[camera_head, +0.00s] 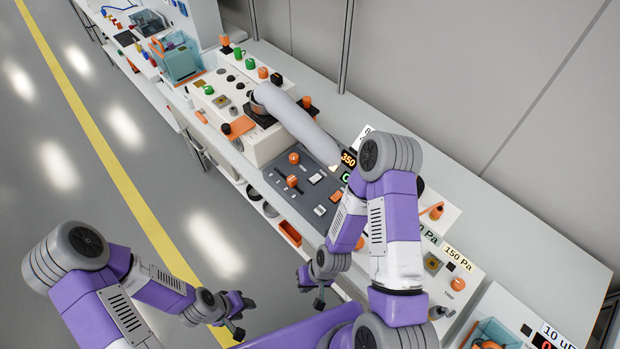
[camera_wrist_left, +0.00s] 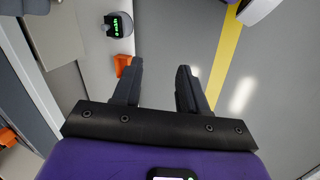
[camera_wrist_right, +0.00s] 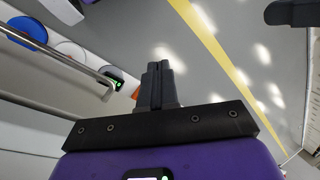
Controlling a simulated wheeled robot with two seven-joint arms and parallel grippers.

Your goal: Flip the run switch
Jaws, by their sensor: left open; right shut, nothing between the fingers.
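A dark grey control panel (camera_head: 327,176) lies on the bench in the head view, with white rocker-like switches (camera_head: 315,178), orange knobs (camera_head: 294,158) and a lit display reading 350 (camera_head: 348,159). I cannot tell which control is the run switch; my right arm covers part of the panel's right side. My left gripper (camera_head: 242,318) is open and empty above the floor, in front of the bench and apart from it. My right gripper (camera_head: 319,301) is shut and empty, low in front of the bench's near edge. Neither wrist view shows the panel's switches.
A panel reading 150 Pa (camera_head: 457,258) is at the right. The floor is clear.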

